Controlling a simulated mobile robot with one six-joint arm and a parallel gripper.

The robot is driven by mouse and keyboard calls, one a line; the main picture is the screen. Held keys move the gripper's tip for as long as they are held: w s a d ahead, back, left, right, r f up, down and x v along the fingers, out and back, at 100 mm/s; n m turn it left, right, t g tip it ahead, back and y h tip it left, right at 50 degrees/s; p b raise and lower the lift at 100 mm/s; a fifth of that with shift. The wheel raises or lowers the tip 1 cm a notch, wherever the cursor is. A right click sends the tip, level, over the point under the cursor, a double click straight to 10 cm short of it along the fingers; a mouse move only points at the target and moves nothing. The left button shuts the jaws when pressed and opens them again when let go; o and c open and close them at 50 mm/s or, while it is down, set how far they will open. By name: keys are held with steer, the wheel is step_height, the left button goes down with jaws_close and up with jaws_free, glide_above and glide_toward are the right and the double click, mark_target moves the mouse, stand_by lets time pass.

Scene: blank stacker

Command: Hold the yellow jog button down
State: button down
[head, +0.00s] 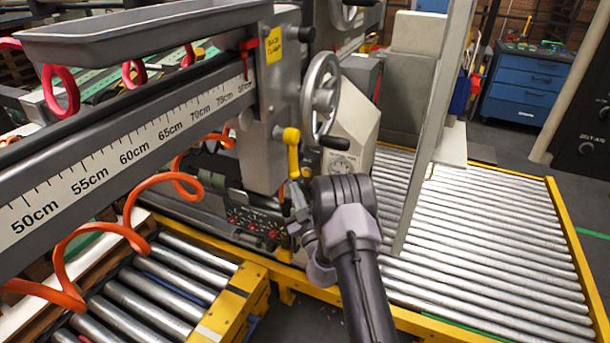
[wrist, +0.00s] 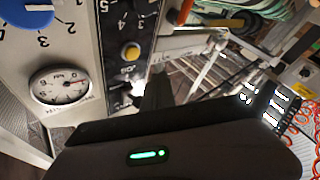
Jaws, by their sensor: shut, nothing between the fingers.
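The yellow jog button (wrist: 131,52) is a small round button on a dark control strip in the wrist view. No finger covers it. My gripper's dark fingers (wrist: 157,88) are shut and empty; in the picture their tips lie below and to the right of the button, with a gap between.
A dial gauge (wrist: 60,86) and a blue knob (wrist: 26,12) sit left of the strip. In the head view, a handwheel (head: 321,98) and the yellow lever (head: 292,150) are close above my gripper. An orange coiled hose (head: 66,262) hangs left; a roller bed (head: 480,230) lies right.

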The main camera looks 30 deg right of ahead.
steer(key=shift+w+d, duration=0.65)
steer(key=shift+d, duration=0.2)
steer(key=shift+w+d, duration=0.6)
steer(key=shift+d, duration=0.2)
stand_by(0.8)
steer(key=shift+w+d, duration=0.25)
steer(key=shift+d, duration=0.05)
steer(key=shift+w+d, duration=0.3)
steer(key=shift+d, duration=0.1)
stand_by(0.7)
stand_by(2.8)
steer(key=shift+s+a+p, duration=0.35)
steer(key=shift+s+a, duration=0.2)
steer(key=shift+a, duration=0.15)
steer(key=shift+s+a+p, duration=0.3)
steer(key=shift+s+a, duration=0.5)
steer(key=shift+a, duration=0.2)
steer(key=shift+s+a+p, duration=0.3)
steer(key=shift+s+a, duration=0.45)
steer(key=shift+a, duration=0.25)
